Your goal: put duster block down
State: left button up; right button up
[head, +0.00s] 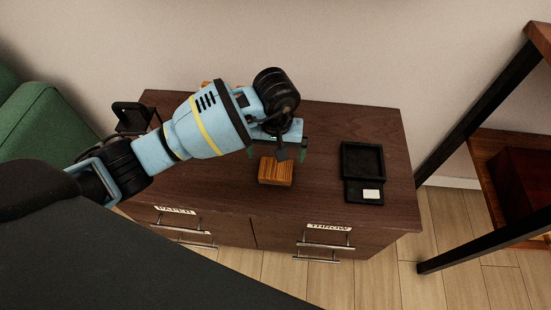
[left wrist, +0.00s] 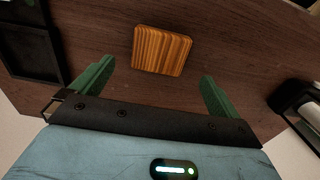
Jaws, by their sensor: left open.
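The duster block (head: 276,171) is a small striped wooden block. It lies on the dark brown cabinet top (head: 330,190) near the front edge. My left gripper (head: 281,153) is just behind and above the block in the head view. In the left wrist view, the block (left wrist: 161,50) lies beyond and between the two green fingertips (left wrist: 155,82), apart from both. The left gripper is open and empty. My right gripper is not in view.
A black tray (head: 345,162) with a small pale piece stands on the cabinet's right side. A black object (head: 131,115) stands at the left. Drawers labelled PAPER (head: 175,211) and THROW (head: 329,228) face front. A shelf rack (head: 460,135) stands at right.

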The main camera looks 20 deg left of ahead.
aim_at(276, 168)
pick_arm(q)
notch_tip(276, 168, up, 6)
jog(key=shift+p, duration=0.4)
